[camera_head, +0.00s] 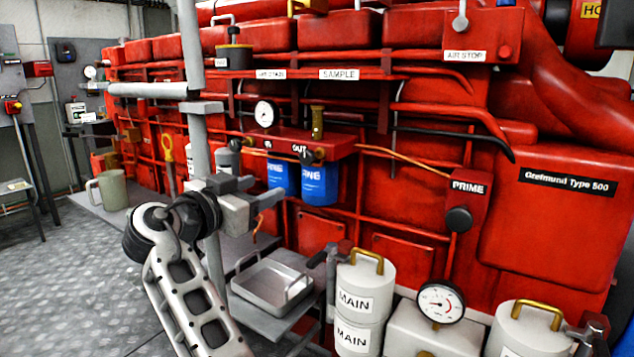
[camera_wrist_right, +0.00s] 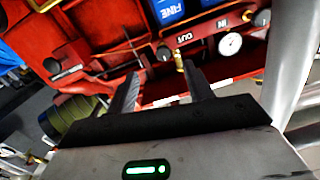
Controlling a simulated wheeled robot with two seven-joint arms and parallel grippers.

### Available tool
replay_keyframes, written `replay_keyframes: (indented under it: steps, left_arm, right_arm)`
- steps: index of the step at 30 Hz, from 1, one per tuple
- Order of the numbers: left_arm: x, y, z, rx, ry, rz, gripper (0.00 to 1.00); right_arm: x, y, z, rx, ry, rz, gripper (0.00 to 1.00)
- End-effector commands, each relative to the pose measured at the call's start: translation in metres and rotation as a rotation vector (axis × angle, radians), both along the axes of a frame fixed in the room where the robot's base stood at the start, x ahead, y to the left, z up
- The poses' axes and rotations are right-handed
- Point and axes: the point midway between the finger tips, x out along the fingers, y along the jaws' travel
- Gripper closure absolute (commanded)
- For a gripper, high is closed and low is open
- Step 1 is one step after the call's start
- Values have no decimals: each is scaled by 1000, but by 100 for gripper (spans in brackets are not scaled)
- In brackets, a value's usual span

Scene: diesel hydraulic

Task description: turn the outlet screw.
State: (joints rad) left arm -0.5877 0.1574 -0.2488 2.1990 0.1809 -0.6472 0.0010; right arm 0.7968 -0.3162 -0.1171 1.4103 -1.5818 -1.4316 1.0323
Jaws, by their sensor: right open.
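The red filter block (camera_head: 290,137) carries IN and OUT labels. A small black knob (camera_head: 308,157) sits beside OUT, and an upright brass fitting (camera_head: 317,122) stands on top near it. I cannot tell for sure which is the outlet screw. In the right wrist view the knob (camera_wrist_right: 164,53) and the brass fitting (camera_wrist_right: 179,62) show beyond the fingertips, apart from them. My right gripper (camera_head: 272,198) is left of and below the knob, near the blue filters. In its wrist view the right gripper (camera_wrist_right: 161,75) is open and empty. My left gripper is not in view.
Two blue filters (camera_head: 320,184) hang under the block. A gauge (camera_head: 265,114) stands left of OUT. A grey vertical post (camera_head: 198,150) rises close behind my right wrist. Below are a metal tray (camera_head: 270,284) and white MAIN canisters (camera_head: 360,305). The PRIME knob (camera_head: 458,219) is at right.

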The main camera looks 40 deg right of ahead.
Motion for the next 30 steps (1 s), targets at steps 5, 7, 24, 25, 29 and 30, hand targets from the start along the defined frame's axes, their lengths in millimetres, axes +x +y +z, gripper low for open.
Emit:
replay_keyframes:
  steps: [5, 7, 24, 25, 29, 30]
  left_arm:
    - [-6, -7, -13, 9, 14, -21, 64]
    - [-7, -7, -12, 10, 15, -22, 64]
    - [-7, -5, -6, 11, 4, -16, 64]
    - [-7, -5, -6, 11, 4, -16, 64]
    - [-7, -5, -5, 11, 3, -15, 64]
    - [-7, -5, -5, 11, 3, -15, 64]
  right_arm:
    - [3, 8, 21, 12, -120, -23, 48]
    - [6, 2, 22, 12, -125, -24, 48]
    - [49, -106, 22, 11, -121, -24, 48]
    - [51, -111, 22, 11, -122, -25, 48]
    - [57, -126, 22, 11, -122, -24, 48]
    - [59, -129, 22, 11, -122, -23, 48]
